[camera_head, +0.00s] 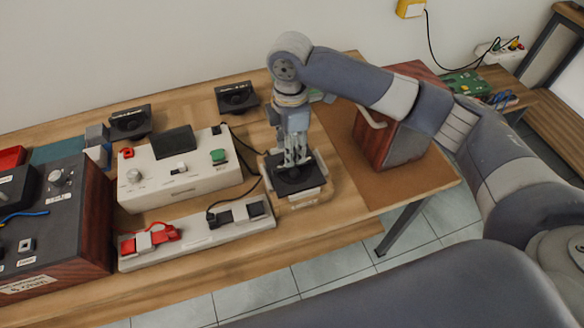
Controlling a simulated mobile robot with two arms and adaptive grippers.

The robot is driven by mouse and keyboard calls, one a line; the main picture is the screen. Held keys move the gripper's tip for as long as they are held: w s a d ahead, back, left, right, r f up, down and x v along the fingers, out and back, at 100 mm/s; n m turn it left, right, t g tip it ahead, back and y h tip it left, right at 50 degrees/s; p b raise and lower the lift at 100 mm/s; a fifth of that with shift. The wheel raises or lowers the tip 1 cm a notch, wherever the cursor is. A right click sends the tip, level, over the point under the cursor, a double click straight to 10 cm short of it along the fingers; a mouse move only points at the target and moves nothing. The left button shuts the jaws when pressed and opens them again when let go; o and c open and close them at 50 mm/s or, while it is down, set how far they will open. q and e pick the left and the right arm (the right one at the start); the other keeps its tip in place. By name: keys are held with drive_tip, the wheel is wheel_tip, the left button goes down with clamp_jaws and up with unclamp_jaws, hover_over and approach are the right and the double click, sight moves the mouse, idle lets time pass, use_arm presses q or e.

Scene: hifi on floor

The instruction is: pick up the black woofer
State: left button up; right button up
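The black woofer (283,187) appears to be the square black piece with a round centre, lying on a pale stand or tray (309,196) near the table's front edge. My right gripper (296,163) points straight down over its middle, with the fingertips at or just above it. The fingers hide part of the centre, and I cannot tell whether they touch or grip it. My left gripper is not in view.
A white test box (190,188) and a pale strip with red and grey parts (200,237) lie left of the woofer. Two black labelled pieces (130,122) (237,97) stand behind. A wooden cabinet (382,145) stands right, on a brown mat (418,178).

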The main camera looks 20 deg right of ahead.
sight(294, 173)
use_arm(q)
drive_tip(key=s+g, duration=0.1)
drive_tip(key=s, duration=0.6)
use_arm(e)
wheel_tip(294, 173, down, 3)
drive_tip(key=shift+f, duration=0.1)
drive_tip(key=shift+w+f, duration=0.1)
drive_tip(key=shift+f, duration=0.2)
drive_tip(key=f, duration=0.2)
drive_tip(key=f+p, duration=0.1)
drive_tip(key=shift+w+d+f, duration=0.15)
drive_tip(key=shift+d+f, duration=0.1)
drive_tip(key=shift+w+f, duration=0.1)
drive_tip(key=shift+f, duration=0.45)
drive_tip(key=shift+f+p, duration=0.2)
drive_tip(key=shift+p, duration=0.25)
clamp_jaws()
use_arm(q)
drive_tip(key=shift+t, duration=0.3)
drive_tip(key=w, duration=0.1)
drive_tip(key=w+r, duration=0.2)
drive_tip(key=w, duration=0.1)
use_arm(e)
drive_tip(key=shift+r, duration=0.1)
